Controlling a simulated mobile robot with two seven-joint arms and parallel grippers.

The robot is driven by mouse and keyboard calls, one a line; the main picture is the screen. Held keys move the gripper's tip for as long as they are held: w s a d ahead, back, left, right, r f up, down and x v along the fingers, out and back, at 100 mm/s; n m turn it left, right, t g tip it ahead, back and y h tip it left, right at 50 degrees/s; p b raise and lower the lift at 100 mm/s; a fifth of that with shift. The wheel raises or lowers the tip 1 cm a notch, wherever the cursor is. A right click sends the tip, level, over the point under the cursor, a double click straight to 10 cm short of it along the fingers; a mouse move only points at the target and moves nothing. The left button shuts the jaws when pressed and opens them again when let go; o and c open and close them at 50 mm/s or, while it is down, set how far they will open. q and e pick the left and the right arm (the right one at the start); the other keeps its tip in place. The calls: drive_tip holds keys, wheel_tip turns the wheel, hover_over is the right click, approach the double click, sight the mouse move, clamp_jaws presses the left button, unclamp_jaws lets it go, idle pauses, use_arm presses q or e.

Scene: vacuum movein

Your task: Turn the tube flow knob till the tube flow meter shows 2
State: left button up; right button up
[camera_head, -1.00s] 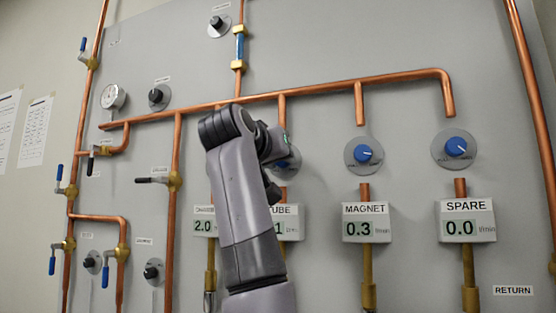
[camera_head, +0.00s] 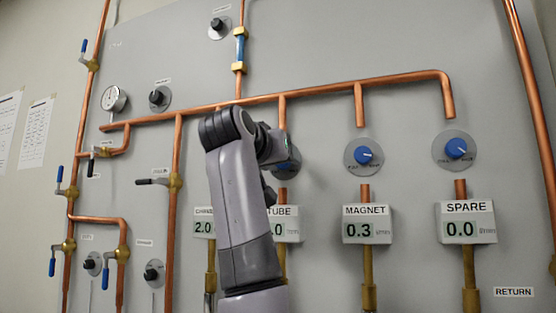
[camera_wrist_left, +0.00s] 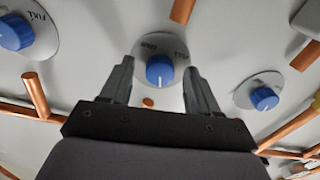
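The tube flow knob is a blue dial (camera_wrist_left: 159,69) on a round pale plate. In the head view it (camera_head: 287,165) is mostly hidden behind my arm. The left wrist view shows my left gripper (camera_wrist_left: 160,66) open, one finger on each side of the knob, with gaps visible between fingers and dial. The knob's white pointer mark points down in that view. The TUBE flow meter (camera_head: 288,211) in the head view is partly covered by my arm; its display ends in 0 and its first digit is hidden. My right gripper is not in view.
The MAGNET knob (camera_head: 363,154) and SPARE knob (camera_head: 456,149) are to the right, above meters reading 0.3 (camera_head: 367,223) and 0.0 (camera_head: 467,222). The left meter (camera_head: 203,213) reads 2.0. Copper pipes (camera_head: 340,88) cross the grey panel.

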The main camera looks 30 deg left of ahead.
use_arm(q)
drive_tip(key=b+v, duration=0.2)
drive_tip(key=v, duration=0.5)
idle(0.6)
